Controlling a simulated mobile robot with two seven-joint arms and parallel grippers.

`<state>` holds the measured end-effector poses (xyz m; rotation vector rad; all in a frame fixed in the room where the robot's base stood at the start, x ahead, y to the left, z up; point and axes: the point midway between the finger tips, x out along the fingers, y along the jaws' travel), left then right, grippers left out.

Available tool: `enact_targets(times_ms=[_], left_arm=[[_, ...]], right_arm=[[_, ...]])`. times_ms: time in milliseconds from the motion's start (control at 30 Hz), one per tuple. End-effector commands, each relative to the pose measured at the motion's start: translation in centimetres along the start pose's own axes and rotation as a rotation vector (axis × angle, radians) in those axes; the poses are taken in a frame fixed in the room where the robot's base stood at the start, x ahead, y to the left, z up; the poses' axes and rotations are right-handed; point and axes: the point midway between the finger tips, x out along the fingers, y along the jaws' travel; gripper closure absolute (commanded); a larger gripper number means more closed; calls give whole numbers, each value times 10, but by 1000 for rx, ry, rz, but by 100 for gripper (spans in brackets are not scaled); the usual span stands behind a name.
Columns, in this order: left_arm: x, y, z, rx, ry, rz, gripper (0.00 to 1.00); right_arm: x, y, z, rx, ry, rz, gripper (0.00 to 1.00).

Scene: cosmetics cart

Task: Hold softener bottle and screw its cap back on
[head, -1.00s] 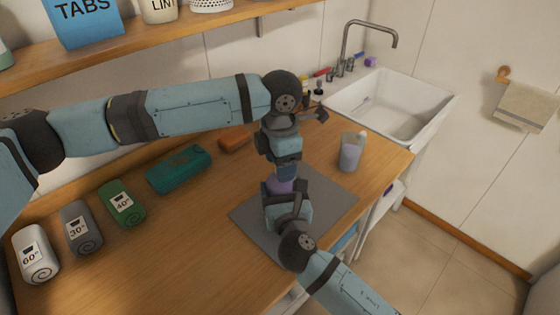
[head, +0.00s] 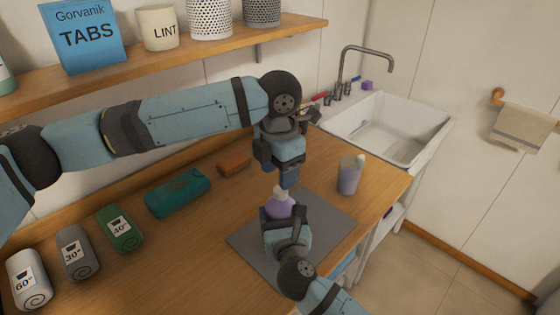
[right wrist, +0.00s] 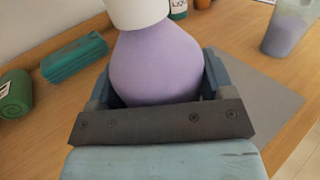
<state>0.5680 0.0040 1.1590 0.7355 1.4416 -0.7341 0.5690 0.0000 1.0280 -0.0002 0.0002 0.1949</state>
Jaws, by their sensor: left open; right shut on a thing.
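The purple softener bottle (head: 279,208) stands upright over the grey mat (head: 325,215) in the head view. Its white cap (head: 280,191) sits on top; the right wrist view also shows the cap (right wrist: 137,12), cut by the top edge. I cannot tell how tightly it is screwed. My right gripper (head: 287,225) is shut around the bottle's body (right wrist: 155,68), from the front. My left gripper (head: 288,181) is open and empty, pointing down just above the cap; it looks clear of it.
A clear cup with purple liquid (head: 349,176) stands right of the mat. A teal case (head: 178,194), an orange block (head: 234,163) and rolled towels (head: 75,255) lie to the left. The sink (head: 390,125) is at the back right. A shelf (head: 190,45) runs above the counter.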

Motion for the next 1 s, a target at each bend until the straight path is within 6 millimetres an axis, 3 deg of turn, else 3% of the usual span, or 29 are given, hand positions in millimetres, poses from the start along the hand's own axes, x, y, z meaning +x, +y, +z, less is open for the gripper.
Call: enact_targets(times_ms=[1000], left_arm=[[-19, -1, 3, -2322, 1, -1, 47]], right_arm=[[0, 0, -1, 0, 2, 0, 92]])
